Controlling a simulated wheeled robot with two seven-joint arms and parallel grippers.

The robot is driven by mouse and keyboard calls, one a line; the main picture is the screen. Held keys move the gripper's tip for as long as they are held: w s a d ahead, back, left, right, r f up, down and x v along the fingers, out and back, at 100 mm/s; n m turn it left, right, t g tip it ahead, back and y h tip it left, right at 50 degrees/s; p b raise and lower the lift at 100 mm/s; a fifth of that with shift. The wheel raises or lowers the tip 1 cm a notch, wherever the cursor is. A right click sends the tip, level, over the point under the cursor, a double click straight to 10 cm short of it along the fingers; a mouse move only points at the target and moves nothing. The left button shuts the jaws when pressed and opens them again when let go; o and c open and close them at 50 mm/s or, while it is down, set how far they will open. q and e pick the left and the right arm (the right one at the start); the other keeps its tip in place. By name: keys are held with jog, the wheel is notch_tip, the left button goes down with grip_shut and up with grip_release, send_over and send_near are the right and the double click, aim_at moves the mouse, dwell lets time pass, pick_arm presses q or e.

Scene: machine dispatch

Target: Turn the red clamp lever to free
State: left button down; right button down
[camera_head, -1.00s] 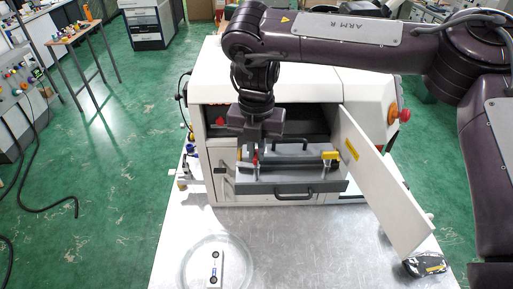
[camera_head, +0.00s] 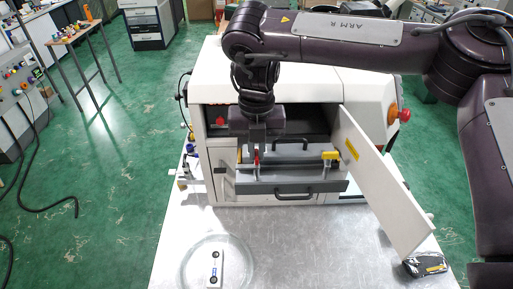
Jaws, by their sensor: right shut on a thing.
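The red clamp lever (camera_head: 257,158) shows as a small upright red piece at the left part of the grey drawer (camera_head: 318,186) of the white machine (camera_head: 213,92). My right gripper (camera_head: 257,150) reaches down from above with its fingers at the lever. It is shut on the lever, and the fingers hide part of it. A yellow clamp lever (camera_head: 330,155) sits on the right part of the same drawer. My left gripper is not in view.
The machine's white door (camera_head: 385,185) stands open to the right. A red emergency button (camera_head: 405,115) is on the machine's right side. A round glass dish (camera_head: 192,262) holding a white plate (camera_head: 215,268) sits on the metal table (camera_head: 310,245). The table's front middle is clear.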

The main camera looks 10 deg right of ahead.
aim_at(257, 153)
jog(key=c, duration=1.5)
grip_release()
jog(key=shift+c, duration=0.2)
jog(key=shift+r, duration=0.15)
notch_tip(257, 153, up, 8)
jog(key=shift+f+b, duration=0.25)
jog(key=shift+b, duration=0.25)
